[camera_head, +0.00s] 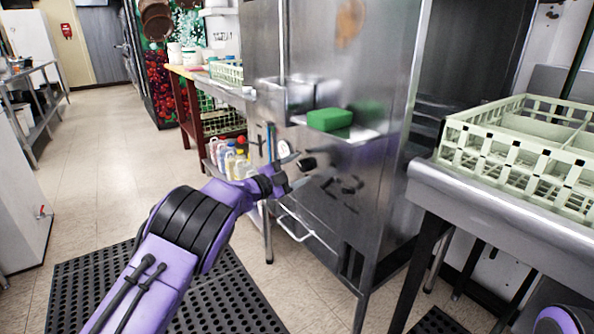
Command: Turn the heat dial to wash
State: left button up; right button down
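My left gripper (291,173) is in front of the steel dish machine (362,95), near its lower front panel. A small dark knob (307,163), which looks like the heat dial, sits just beyond the gripper's tip. I cannot tell whether the gripper touches it. The dial's markings and its setting are too small to read. The fingers are small and dark against the panel, so their opening is unclear. Dark shapes on the panel to the right look like reflections. My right gripper is out of view; only a purple bit of my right arm shows at the lower right corner.
A green block (330,119) sits on a ledge of the machine above the gripper. A pale green dish rack (522,150) stands on the steel counter (500,211) at right. Several bottles (230,160) stand behind the gripper. Black mats (85,285) cover part of the floor.

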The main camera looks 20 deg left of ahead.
pick_arm(q)
jog(key=v, duration=1)
jog(key=shift+s+a, duration=0.15)
jog(key=shift+s, duration=0.1)
